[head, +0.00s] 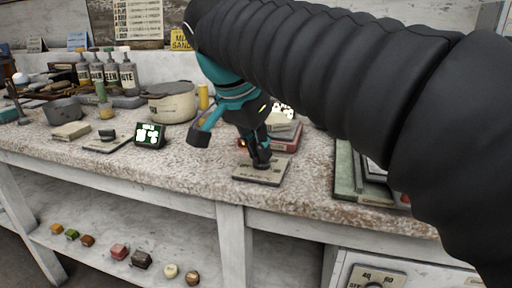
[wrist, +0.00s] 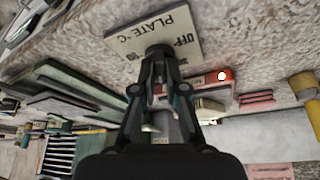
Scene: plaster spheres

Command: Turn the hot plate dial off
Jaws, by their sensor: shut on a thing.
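A flat pale dial plate (head: 272,177) lies near the front edge of the bench. In the wrist view the dial plate (wrist: 172,22) shows upside down, with "PLATE °C" and "OFF" printed on it. My gripper (head: 261,163) points down onto the middle of this plate. In the wrist view my gripper (wrist: 158,60) is shut on the dark dial knob (wrist: 158,48). The fingers hide most of the knob, so I cannot tell which mark it points to. A red unit with a bright light (wrist: 222,76) shows beside the plate.
A cream pot (head: 172,103), a lit green display (head: 150,136) and several bottles stand to the left. A green-edged stack (head: 346,178) lies to the right. Another dial panel (head: 392,276) sits below the bench. My arm covers the upper right.

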